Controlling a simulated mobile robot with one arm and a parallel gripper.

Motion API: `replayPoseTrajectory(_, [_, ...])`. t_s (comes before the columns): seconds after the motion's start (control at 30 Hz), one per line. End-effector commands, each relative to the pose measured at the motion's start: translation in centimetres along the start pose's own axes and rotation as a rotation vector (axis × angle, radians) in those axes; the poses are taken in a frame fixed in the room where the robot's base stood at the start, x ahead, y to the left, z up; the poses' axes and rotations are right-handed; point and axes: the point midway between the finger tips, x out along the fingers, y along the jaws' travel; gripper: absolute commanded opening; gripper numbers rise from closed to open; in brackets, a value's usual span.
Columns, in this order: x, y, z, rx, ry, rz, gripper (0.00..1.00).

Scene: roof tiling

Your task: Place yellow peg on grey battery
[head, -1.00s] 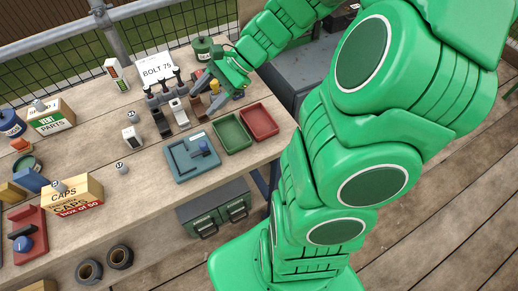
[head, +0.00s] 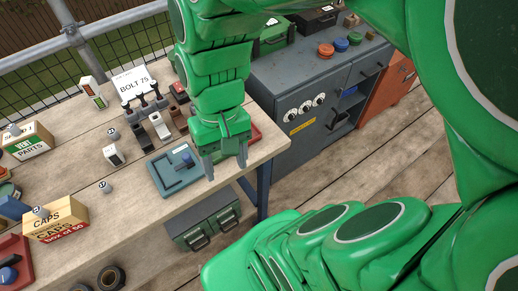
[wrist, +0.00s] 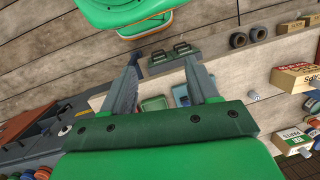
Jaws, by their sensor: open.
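My gripper (head: 225,160) is open, fingers pointing down, over the front right of the workbench beside the blue tray. Its two fingers also show apart in the wrist view (wrist: 161,62), with nothing between them. I see no yellow peg in the current views; my arm covers part of the bench behind the gripper. I cannot single out a grey battery for sure. A small grey labelled cylinder (head: 105,187) stands farther left.
The blue tray (head: 160,180) holds a blue knobbed part. A red tray (head: 256,133) is mostly hidden behind my gripper. A "BOLT 75" sign (head: 132,84) stands behind the blocks. A "CAPS" box (head: 57,222) is at left. A grey cabinet (head: 285,85) stands to the right.

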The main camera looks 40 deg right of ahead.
Motion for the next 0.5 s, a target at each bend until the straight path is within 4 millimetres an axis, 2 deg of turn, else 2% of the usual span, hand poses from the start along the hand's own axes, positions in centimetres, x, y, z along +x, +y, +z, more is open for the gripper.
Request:
replayPoseTrajectory(0.03, [-0.6,0.8,0.7,-0.024,0.031,0.041,0.59])
replayPoseTrajectory(0.2, [-1.0,2.2,2.0,-0.084,0.054,0.113,0.59])
replayPoseTrajectory(0.5, [-1.1,2.7,2.5,-0.104,0.059,0.135,0.59])
